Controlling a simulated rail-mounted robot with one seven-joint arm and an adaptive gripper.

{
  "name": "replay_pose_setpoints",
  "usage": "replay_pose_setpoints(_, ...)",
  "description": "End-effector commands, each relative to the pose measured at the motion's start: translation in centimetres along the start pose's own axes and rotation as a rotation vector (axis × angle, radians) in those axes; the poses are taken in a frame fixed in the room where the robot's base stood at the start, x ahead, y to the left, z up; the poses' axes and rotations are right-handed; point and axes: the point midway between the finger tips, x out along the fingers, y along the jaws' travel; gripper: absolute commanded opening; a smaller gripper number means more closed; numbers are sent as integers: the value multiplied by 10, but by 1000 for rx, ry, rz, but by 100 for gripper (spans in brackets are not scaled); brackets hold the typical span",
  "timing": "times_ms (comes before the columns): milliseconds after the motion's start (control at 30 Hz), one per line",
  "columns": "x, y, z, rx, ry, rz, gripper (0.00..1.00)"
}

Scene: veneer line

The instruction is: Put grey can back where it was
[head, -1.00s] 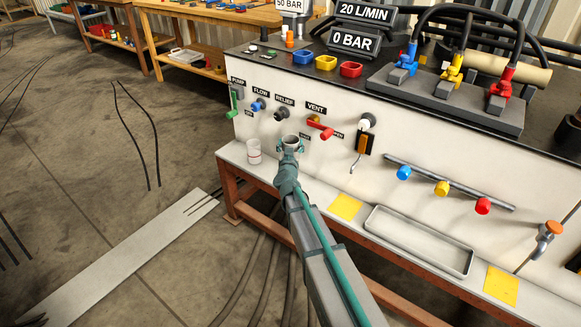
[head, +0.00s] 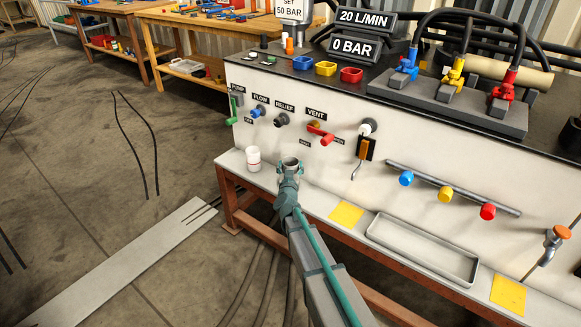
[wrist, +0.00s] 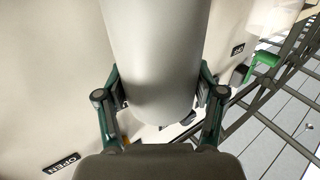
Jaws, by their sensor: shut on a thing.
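The grey can (head: 291,162) is in my gripper (head: 290,169), upright as far as the head view shows, just above or at the narrow white ledge (head: 318,200) of the bench. I cannot tell whether it touches the ledge. In the wrist view the can (wrist: 152,55) fills the middle, with the two green-and-grey fingers (wrist: 158,100) pressed against its sides.
Two yellow squares (head: 346,215) and a shallow metal tray (head: 423,249) lie on the ledge to the right. The panel above carries knobs, a red vent lever (head: 321,136) and an orange-handled lever (head: 363,149). Bare ledge lies between the gripper and the nearer yellow square.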

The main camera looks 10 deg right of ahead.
Motion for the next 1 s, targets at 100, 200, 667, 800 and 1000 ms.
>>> replay_pose_setpoints(100,0,0,0,0,0,0,85)
replay_pose_setpoints(200,0,0,0,0,0,0,93)
replay_pose_setpoints(667,-5,0,-4,0,0,0,93)
replay_pose_setpoints(800,-22,1,-4,0,0,0,93)
replay_pose_setpoints(1000,-59,1,-5,0,-1,-1,93)
